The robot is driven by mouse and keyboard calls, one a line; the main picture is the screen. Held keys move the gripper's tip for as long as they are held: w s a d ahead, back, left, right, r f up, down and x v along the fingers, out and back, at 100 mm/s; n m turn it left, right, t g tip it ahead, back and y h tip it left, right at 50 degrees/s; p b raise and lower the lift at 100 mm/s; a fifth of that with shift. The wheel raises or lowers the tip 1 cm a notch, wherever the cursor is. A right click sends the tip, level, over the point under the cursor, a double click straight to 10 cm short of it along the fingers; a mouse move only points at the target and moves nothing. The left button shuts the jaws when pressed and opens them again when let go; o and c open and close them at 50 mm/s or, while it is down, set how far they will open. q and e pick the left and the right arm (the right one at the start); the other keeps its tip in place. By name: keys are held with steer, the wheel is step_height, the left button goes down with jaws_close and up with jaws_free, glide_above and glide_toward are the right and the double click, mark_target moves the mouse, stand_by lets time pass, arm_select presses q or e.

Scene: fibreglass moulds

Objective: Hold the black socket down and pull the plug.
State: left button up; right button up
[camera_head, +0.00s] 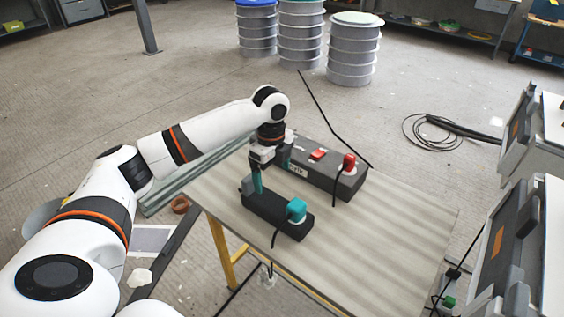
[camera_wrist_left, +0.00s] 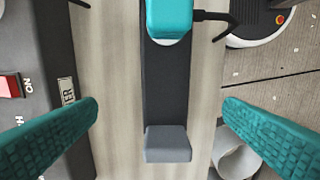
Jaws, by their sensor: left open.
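The black socket (camera_head: 268,209) is a long low block lying on the table. A teal plug (camera_head: 296,208) sits in its near right end, with a black cord. In the left wrist view the socket (camera_wrist_left: 168,85) runs up the middle, with the plug (camera_wrist_left: 168,18) at the top and a grey end block (camera_wrist_left: 168,143) lower down. My left gripper (camera_head: 271,174) is open above the socket's far end. Its teal fingers stand wide apart on either side of the socket in the left wrist view (camera_wrist_left: 160,115), holding nothing. My right gripper is not in view.
A dark grey box (camera_head: 324,176) with a red switch (camera_head: 318,154) and a red plug (camera_head: 348,163) lies close behind the socket. The table (camera_head: 400,222) is bare to the right. Ribbed drums (camera_head: 352,55) and a coiled cable (camera_head: 436,130) are on the floor beyond.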

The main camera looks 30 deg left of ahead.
mark_target(271, 202)
arm_select(q)
steer(key=f, duration=0.7)
steer(key=s+f+b, duration=0.1)
steer(key=f, duration=0.3)
steer(key=shift+f, duration=0.2)
steer(key=shift+c, duration=0.2)
steer(key=c, duration=1.4)
